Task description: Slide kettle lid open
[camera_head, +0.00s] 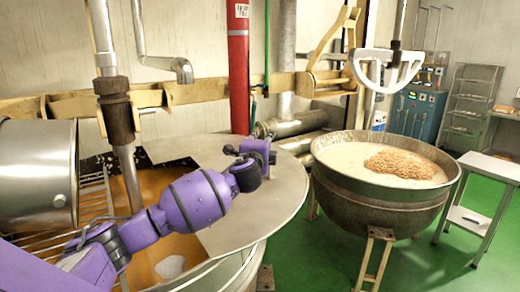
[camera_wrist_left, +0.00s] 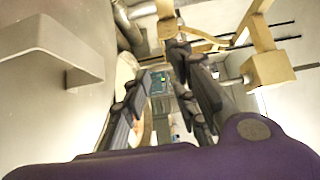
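The kettle lid (camera_head: 270,195) is a flat grey metal plate over the right part of a large round kettle (camera_head: 225,262). The kettle's left part is uncovered and shows orange-brown content. My left gripper (camera_head: 262,136) is just above the lid near its back edge, partly hidden by its own wrist. In the left wrist view, its two dark fingers (camera_wrist_left: 160,75) stand apart with nothing seen between them. A grey angled metal handle (camera_wrist_left: 50,50) shows there on a pale surface, left of the fingers and outside them. My right gripper is not in view.
A vertical pipe (camera_head: 125,150) goes down into the kettle's open part, beside a metal drum (camera_head: 40,175). A red pipe (camera_head: 238,70) and a yellow beam (camera_head: 200,90) stand behind the lid. A bowl-shaped kettle (camera_head: 375,205) is on the right. Green floor (camera_head: 330,255) is clear between them.

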